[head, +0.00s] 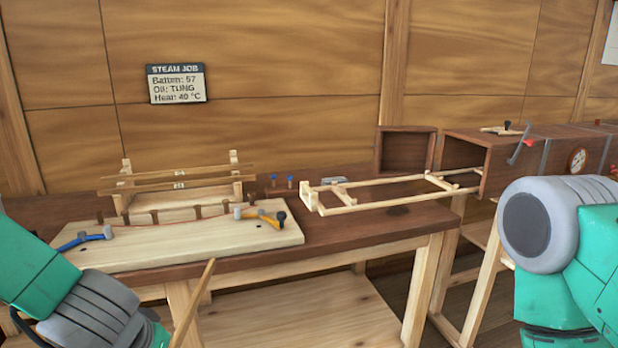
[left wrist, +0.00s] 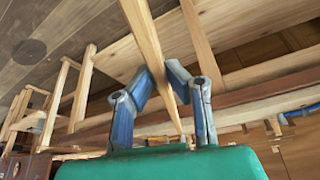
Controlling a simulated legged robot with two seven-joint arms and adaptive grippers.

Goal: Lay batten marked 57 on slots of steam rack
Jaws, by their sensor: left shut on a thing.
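My left gripper (left wrist: 158,72) is shut on a thin pale wooden batten (left wrist: 146,35). The batten also rises in front of the bench in the head view (head: 194,305), tilted, with its upper end free; no number on it can be read. In the head view my left arm comes in from the lower left, and the fingertips are out of sight. The steam rack (head: 345,209), a pale ladder-like frame with crossbars, lies on the bench and reaches out of the open steam box (head: 468,150). No batten shows on it. My right gripper is outside the frames.
A wooden stand (head: 236,180) holds several other battens at the back left. The wall sign (head: 178,84) reads batten 57, oil TUNG, heat 40 °C. My right arm is at the right.

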